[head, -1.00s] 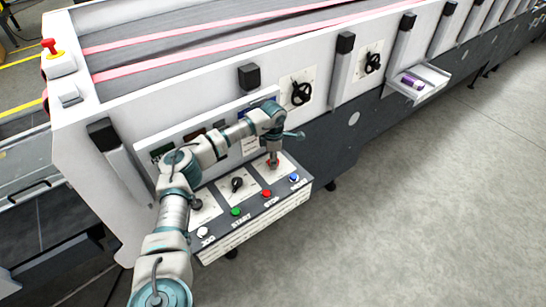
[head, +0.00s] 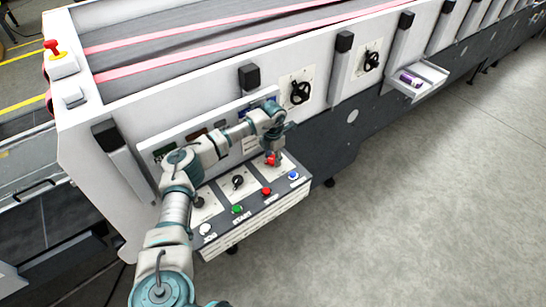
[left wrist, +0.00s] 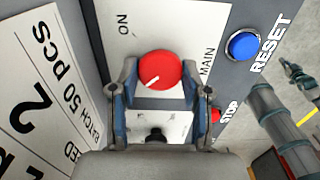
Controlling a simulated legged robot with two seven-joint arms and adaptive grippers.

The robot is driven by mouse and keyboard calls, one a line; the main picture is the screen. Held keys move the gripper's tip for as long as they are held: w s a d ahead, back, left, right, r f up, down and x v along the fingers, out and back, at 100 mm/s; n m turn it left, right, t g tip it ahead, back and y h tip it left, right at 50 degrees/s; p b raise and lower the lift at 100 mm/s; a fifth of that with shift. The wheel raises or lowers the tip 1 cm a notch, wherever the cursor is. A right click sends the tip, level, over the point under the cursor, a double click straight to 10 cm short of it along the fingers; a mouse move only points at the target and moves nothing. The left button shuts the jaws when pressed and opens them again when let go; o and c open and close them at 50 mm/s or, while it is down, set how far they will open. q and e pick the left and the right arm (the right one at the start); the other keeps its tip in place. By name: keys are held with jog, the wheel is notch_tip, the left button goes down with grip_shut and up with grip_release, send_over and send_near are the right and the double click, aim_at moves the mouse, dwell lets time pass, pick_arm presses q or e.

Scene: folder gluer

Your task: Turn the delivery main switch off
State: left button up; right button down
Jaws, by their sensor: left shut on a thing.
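The delivery main switch is a round red knob (left wrist: 160,70) on a white plate with ON and MAIN lettering. Its white line points to the lower left in the left wrist view. In the head view the knob (head: 270,159) is partly covered by my left gripper (head: 271,158). My left gripper (left wrist: 160,97) is shut on the knob, with one finger at each side of it. In the left wrist view, what looks like part of my right arm and gripper (left wrist: 302,80) shows small at the right edge; its jaws cannot be made out.
The blue RESET button (head: 293,175), red STOP button (head: 267,191) and green START button (head: 237,209) line the panel's front edge. A black rotary knob (head: 238,182) sits left of the main switch. Open floor (head: 430,200) lies to the right.

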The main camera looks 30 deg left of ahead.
aim_at(273, 158)
pick_arm(q)
jog(key=shift+w+r, duration=0.1)
jog(key=shift+r, duration=0.05)
jog(key=o, duration=1.1)
jog(key=shift+o, duration=0.3)
jog(key=shift+a, duration=0.1)
jog(key=shift+r, duration=0.15)
notch_tip(273, 158, up, 11)
jog(key=shift+r, duration=0.15)
jog(key=shift+a, duration=0.1)
